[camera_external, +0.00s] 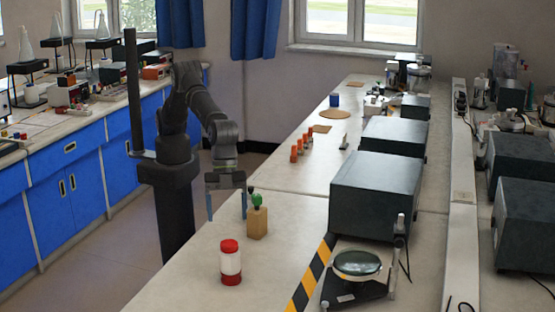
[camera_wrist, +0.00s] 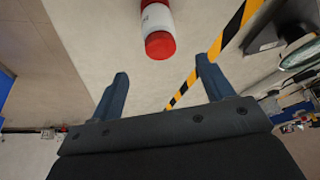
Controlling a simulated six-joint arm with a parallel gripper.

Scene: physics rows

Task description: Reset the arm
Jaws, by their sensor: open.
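My gripper (camera_external: 227,205) hangs from the dark arm at the left edge of the near bench, with its two fingers pointing down. The fingers are spread apart with nothing between them. In the wrist view my gripper (camera_wrist: 162,85) also shows open and empty over the pale bench top. A white bottle with a red cap and red base (camera_external: 231,262) stands upright on the bench, in front of my gripper and apart from it. The bottle (camera_wrist: 157,25) shows at the top of the wrist view, beyond the fingertips.
A tan block with a green-topped item (camera_external: 257,218) stands just right of my gripper. Black-yellow tape (camera_external: 312,272) crosses the bench. Right of it are a device with a round glass dish (camera_external: 358,265) and a grey box (camera_external: 376,195). Small orange-capped items (camera_external: 299,148) stand farther back.

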